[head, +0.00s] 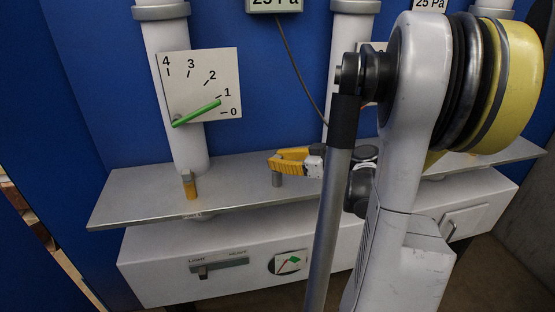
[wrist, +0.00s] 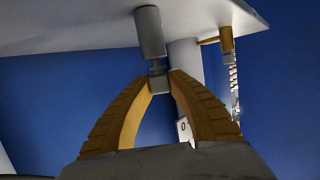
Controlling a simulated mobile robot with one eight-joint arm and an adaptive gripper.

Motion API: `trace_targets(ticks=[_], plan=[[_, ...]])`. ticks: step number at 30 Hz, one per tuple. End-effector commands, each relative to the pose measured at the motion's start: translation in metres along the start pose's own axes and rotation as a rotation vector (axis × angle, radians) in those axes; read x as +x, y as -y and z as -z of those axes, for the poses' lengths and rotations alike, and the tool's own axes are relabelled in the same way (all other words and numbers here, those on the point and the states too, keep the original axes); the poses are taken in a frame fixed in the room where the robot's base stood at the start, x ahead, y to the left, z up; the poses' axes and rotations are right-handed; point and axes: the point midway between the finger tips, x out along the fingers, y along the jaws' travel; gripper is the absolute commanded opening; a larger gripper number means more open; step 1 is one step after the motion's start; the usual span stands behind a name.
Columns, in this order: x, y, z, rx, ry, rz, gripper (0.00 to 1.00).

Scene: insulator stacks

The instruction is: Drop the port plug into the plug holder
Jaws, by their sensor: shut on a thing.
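My gripper (wrist: 160,78) has its two yellow ribbed fingers closed on the small grey port plug (wrist: 159,85). Plug and cylinder are in line; I cannot tell how far the plug is inside. In the head view my gripper (head: 274,162) reaches in from the right, just above the cylinder (head: 277,180). The plug is mostly hidden there by the fingers.
The grey metal shelf (head: 130,196) has an orange fitting with a grey top (head: 190,188) to the left. A white pipe and a dial plate with a green pointer (head: 197,112) stand behind it. Below is a white box with a slider (head: 219,264). My arm hides the right side.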

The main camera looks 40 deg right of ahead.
Motion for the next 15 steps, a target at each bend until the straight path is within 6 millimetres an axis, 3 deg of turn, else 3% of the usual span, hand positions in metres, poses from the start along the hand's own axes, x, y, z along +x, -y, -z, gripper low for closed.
trace_targets(ticks=[10,11,12,15], plan=[[0.0028,0.0000,-0.0092,0.000,0.000,0.000,0.00],[0.0025,0.0000,-0.0083,0.000,0.000,0.000,0.28],[0.0025,0.0000,-0.0079,0.000,0.000,0.000,0.41],[0.0024,0.0000,-0.0077,0.000,0.000,0.000,0.42]])
